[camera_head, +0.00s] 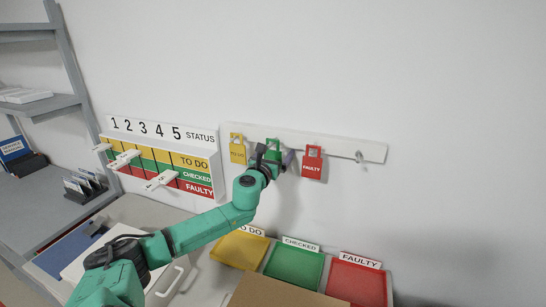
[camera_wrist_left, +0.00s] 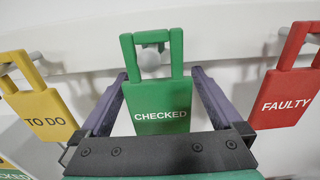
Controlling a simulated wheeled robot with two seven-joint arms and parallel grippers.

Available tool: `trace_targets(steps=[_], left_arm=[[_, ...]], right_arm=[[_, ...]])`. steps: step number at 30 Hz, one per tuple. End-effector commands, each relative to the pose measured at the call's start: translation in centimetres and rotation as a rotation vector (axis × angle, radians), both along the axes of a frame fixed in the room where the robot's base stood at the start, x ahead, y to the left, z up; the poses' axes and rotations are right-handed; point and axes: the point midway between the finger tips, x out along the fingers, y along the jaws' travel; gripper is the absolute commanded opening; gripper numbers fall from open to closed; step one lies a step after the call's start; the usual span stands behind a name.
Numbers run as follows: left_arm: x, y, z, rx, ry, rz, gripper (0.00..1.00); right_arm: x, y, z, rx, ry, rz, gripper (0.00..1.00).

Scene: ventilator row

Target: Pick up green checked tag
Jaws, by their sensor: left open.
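The green checked tag (camera_wrist_left: 160,108) hangs by its square loop on a peg, in the middle of the left wrist view. In the head view only a bit of the green tag (camera_head: 272,145) shows behind my left gripper (camera_head: 278,160). In the left wrist view my left gripper (camera_wrist_left: 160,85) is open, with one finger on each side of the tag. I cannot tell whether the fingers touch it. My right gripper is not in view.
A yellow to-do tag (camera_head: 237,148) and a red faulty tag (camera_head: 312,162) hang on either side. A bare peg (camera_head: 360,157) is at the rail's right. Yellow, green (camera_head: 296,268) and red trays stand below. A status board (camera_head: 200,172) is left.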

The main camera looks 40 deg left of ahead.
Motion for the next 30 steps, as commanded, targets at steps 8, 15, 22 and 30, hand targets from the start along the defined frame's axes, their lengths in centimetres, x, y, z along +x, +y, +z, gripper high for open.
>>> trace_targets(steps=[8,15,22,30], left_arm=[[0.0,0.0,0.0,0.000,-0.001,0.001,0.19],[0.0,0.0,0.0,0.000,-0.001,0.001,0.18],[-0.8,0.1,0.3,0.002,0.001,0.004,0.18],[-3.5,-1.1,0.3,-0.001,0.004,0.002,0.18]], right_arm=[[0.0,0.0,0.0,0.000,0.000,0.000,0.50],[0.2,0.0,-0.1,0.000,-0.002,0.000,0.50],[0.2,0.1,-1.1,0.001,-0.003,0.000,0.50],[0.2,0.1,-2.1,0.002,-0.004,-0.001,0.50]])
